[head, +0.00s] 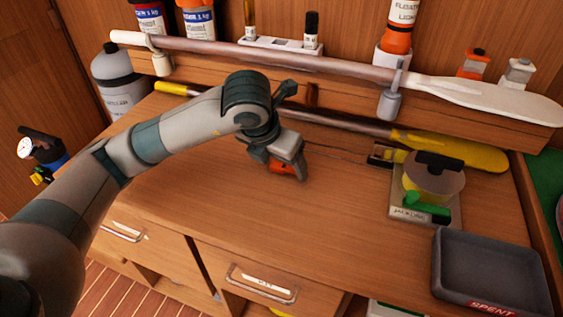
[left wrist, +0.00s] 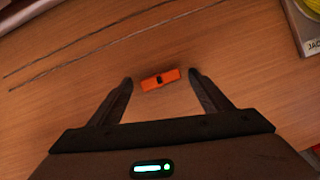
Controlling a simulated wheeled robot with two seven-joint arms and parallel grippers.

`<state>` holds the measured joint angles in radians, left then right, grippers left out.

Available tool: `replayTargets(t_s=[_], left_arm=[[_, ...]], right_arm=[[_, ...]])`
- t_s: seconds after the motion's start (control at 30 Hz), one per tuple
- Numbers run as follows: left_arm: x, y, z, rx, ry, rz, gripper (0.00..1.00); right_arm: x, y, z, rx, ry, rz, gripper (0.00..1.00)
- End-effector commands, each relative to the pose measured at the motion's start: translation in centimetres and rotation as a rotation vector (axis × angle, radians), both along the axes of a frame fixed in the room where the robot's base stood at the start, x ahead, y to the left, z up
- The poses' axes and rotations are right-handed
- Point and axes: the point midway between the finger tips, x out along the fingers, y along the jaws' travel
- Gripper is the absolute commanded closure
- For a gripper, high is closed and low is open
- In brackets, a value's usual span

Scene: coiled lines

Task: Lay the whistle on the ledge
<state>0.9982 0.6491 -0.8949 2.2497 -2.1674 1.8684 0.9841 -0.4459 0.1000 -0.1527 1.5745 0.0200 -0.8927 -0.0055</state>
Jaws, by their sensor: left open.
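The orange whistle (left wrist: 160,79) lies on the wooden bench top, between and slightly beyond the fingertips of my left gripper (left wrist: 160,84) in the left wrist view. The gripper is open, with a gap on both sides of the whistle. In the head view the left gripper (head: 286,166) points down over the bench, and part of the orange whistle (head: 282,168) shows beneath it, the rest hidden by the fingers. The wooden ledge (head: 345,98) runs along the back of the bench, with a white and brown paddle (head: 350,71) resting across its brackets. My right gripper is not in view.
A dark tray marked SPENT (head: 480,250) stands at the front right. A board with a yellow coil (head: 433,180) and green handle lies behind it. A yellow-ended paddle (head: 455,150) lies below the ledge. Bottles and a white holder (head: 280,43) stand behind. The bench's middle is clear.

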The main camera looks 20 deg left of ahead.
Motion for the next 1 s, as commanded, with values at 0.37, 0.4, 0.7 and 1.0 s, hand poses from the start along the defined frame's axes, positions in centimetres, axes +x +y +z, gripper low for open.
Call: replayTargets(t_s=[0.37,0.4,0.7,1.0], left_arm=[[-0.2,0.0,1.1,-0.001,-0.004,-0.001,0.28],[-0.4,0.1,1.6,-0.002,-0.004,-0.002,0.28],[-2.6,0.7,6.7,-0.001,-0.006,-0.001,0.28],[-4.3,1.1,10.4,0.0,-0.002,0.0,0.28]], right_arm=[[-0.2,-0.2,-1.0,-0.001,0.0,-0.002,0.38],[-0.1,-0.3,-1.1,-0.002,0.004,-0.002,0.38],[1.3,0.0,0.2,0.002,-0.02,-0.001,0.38],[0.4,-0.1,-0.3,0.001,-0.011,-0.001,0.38]])
